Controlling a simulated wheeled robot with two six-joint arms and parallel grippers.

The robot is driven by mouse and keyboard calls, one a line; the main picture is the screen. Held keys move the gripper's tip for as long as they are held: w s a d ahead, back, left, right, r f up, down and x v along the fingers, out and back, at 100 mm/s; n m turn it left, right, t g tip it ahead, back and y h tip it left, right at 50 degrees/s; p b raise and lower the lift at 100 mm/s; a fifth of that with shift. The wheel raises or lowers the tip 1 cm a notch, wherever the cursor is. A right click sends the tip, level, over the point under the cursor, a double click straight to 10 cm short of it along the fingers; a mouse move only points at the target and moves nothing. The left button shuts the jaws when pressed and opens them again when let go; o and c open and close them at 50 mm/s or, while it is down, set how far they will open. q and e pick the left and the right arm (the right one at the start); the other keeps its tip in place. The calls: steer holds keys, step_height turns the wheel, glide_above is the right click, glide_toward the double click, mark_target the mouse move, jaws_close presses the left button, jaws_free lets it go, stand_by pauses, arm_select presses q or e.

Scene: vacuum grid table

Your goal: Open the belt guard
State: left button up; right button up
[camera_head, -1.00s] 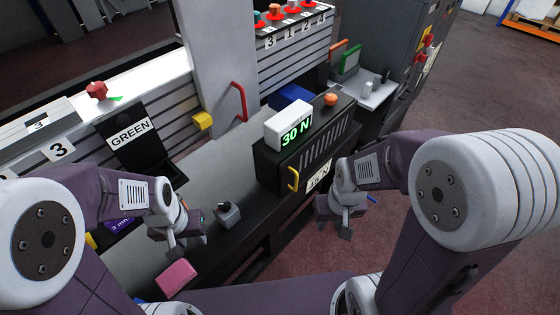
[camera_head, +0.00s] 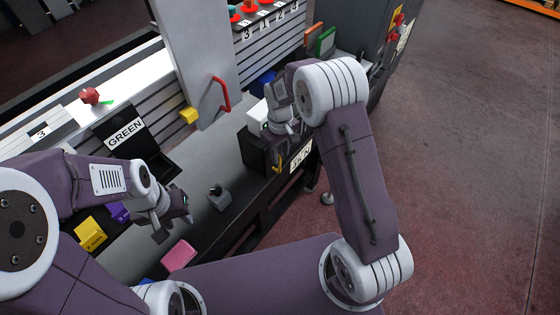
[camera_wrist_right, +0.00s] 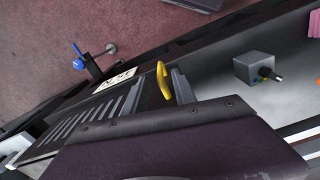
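The black slotted housing (camera_head: 254,152) with a yellow handle (camera_head: 278,164) looks like the belt guard; it stands closed at the middle of the bench. In the right wrist view its slotted face (camera_wrist_right: 85,122) and the yellow handle (camera_wrist_right: 162,80) show close up. My right gripper (camera_wrist_right: 156,92) is open, with a finger on each side of the handle; I cannot tell whether either touches it. In the head view my right wrist hides much of the housing and its display. My left gripper (camera_head: 175,221) seems open and empty, above the bench's front part.
A pink block (camera_head: 178,256) lies near the front edge. A tall grey panel with a red handle (camera_head: 221,94) rises behind. Floor at right is clear.

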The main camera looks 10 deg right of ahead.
glide_above(280, 173)
steer(key=f, duration=0.6)
steer(key=shift+w+p, duration=0.3)
jaws_close()
stand_by(0.9)
